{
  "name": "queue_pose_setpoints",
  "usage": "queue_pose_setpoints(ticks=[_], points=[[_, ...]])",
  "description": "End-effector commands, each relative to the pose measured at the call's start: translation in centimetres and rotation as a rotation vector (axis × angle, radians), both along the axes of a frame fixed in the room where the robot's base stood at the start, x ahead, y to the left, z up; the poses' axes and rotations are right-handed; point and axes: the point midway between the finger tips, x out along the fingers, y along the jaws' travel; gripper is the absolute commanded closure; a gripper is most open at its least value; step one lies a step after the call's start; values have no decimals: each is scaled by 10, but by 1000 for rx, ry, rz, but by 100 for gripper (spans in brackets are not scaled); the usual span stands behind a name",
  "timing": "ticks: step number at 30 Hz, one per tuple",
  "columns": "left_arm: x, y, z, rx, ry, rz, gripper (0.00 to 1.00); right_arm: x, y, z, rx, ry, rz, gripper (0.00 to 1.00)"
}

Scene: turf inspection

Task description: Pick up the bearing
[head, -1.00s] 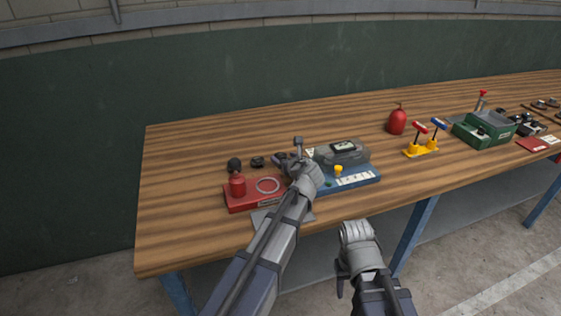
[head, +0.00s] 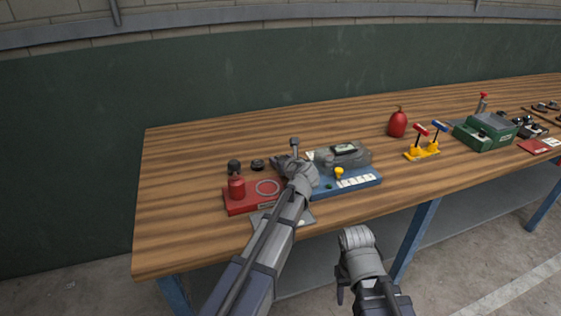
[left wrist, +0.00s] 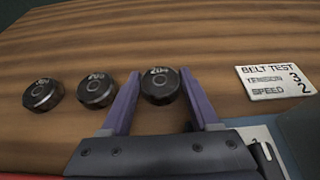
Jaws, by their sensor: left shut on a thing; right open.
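Three short black round pieces with pale markings stand in a row on the wood in the left wrist view. The rightmost, which I take for the bearing (left wrist: 160,86), sits between the purple fingers of my left gripper (left wrist: 160,92), which is shut on it. The other two black pieces (left wrist: 96,90) and (left wrist: 42,95) stand to its left. In the head view, my left gripper (head: 284,164) is low over the table and hides the held piece. My right gripper (head: 354,236) is open and empty, in front of the table edge.
A red base (head: 252,204) with a red cylinder lies left of my left arm. A blue base (head: 330,190) carries a grey device, close on the right. A "BELT TEST" card (left wrist: 276,82) lies right of the gripper. The table's left end (head: 165,180) is clear.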

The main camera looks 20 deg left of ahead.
Motion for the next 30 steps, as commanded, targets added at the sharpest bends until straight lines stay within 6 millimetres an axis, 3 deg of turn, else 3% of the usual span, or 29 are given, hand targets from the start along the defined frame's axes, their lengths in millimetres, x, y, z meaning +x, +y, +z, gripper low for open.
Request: queue_pose_setpoints(ticks=[4, 17, 23, 30], points=[[0, 0, 0, 0, 0, 0, 100, 0, 0, 0, 0, 0, 0, 50], [0, 0, 6, 0, 0, 0, 100, 0, 0, 6, 0, 0, 0, 50], [0, 0, 26, 0, 0, 0, 100, 0, 0, 25, 0, 0, 0, 50], [0, 0, 62, 0, 0, 0, 100, 0, 0, 62, 0, 0, 0, 50]])
